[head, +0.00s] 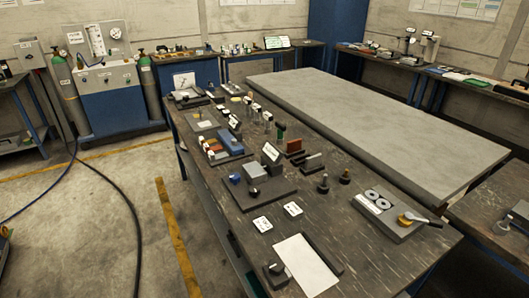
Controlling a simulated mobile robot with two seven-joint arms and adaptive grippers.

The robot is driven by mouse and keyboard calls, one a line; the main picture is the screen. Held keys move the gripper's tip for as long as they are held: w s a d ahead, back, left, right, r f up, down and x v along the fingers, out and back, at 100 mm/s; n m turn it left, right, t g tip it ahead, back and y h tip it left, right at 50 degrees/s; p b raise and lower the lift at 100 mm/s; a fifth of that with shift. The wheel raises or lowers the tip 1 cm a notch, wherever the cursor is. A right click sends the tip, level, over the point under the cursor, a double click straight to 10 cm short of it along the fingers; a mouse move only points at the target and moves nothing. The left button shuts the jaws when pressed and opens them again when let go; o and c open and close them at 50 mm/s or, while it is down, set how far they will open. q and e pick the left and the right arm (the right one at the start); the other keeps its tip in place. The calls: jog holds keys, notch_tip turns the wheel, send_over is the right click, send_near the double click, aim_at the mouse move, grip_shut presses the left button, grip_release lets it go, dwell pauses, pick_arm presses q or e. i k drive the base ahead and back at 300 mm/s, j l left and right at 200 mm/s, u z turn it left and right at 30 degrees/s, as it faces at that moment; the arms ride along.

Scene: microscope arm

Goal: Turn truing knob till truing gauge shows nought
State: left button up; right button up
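I cannot tell for sure which part is the truing knob or the truing gauge. A dark base plate (285,188) on the long table carries a black round knob (253,191), a small blue part (234,178) and a tilted white-faced panel (271,152). The panel's reading is too small to make out. To the right, a grey block (398,232) holds two round ring-like parts (375,199) and a yellow round part (404,219) beside a dark handle. Neither of my grippers is in view.
White cards (263,224) and a white sheet (305,264) lie near the front, beside a small dark block with a knob (275,272). Two dark upright knobs (323,184) stand mid-table. A broad grey slab (380,125) lies behind. Bare tabletop (365,255) shows at front right.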

aim_at(234, 177)
jog(key=j+z, duration=0.1)
jog(key=z, duration=0.3)
jog(key=i+j+z, duration=0.1)
jog(key=z, duration=0.25)
jog(key=j+z, duration=0.1)
jog(key=z, duration=0.3)
jog(key=j+z, duration=0.3)
jog(key=j, duration=0.2)
jog(key=j+z, duration=0.3)
jog(key=j, duration=0.25)
